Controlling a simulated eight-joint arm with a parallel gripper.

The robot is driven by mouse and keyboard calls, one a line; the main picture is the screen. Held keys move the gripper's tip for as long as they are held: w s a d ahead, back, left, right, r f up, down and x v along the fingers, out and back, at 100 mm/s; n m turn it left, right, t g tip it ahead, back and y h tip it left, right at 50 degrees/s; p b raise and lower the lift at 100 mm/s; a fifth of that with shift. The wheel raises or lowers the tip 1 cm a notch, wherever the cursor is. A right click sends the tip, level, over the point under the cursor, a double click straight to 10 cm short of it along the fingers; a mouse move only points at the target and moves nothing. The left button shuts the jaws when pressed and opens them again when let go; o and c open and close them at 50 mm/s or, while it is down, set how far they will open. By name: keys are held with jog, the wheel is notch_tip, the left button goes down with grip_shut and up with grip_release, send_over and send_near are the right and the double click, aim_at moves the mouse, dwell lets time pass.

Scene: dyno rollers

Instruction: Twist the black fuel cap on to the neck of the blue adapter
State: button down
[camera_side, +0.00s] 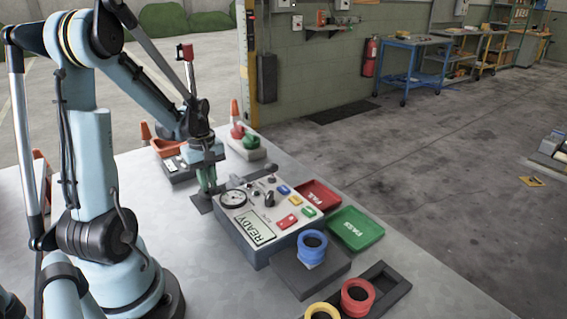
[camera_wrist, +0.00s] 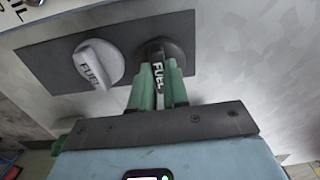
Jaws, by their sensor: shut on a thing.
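The black fuel cap (camera_wrist: 179,53) is in the wrist view, lettered FUEL on its grip bar. My gripper (camera_wrist: 162,72) has its green fingers shut on that bar. The cap appears to be at a dark plate (camera_wrist: 60,66); I cannot tell whether it touches it. In the side view my gripper (camera_side: 207,184) points down behind the tester, and its fingers hide the cap. The blue adapter (camera_side: 312,256) stands upright on a dark base at the tester's front right, well away from my gripper. Its round top shows dark inside.
A light grey fuel cap (camera_wrist: 97,64) sits left of the black one. The tester (camera_side: 262,253) stands between my gripper and the adapter. Red (camera_side: 357,301) and yellow (camera_side: 321,309) adapters are in front. Red FAIL (camera_side: 331,204) and green PASS (camera_side: 372,233) trays lie to the right.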

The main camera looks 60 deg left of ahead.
aim_at(209, 184)
notch_tip(209, 184, up, 20)
jog(key=w+d+m, duration=0.3)
jog(key=w+d, duration=0.1)
jog(key=d, duration=0.5)
jog(key=w+d+m, duration=0.4)
jog(key=d, duration=0.5)
jog(key=d+m, duration=0.5)
jog(key=d, duration=1)
jog(key=shift+s+f, duration=0.2)
jog(key=shift+f, duration=2.65)
jog(key=shift+s+f, duration=0.2)
jog(key=shift+f, duration=2.65)
jog(key=shift+f, duration=0.85)
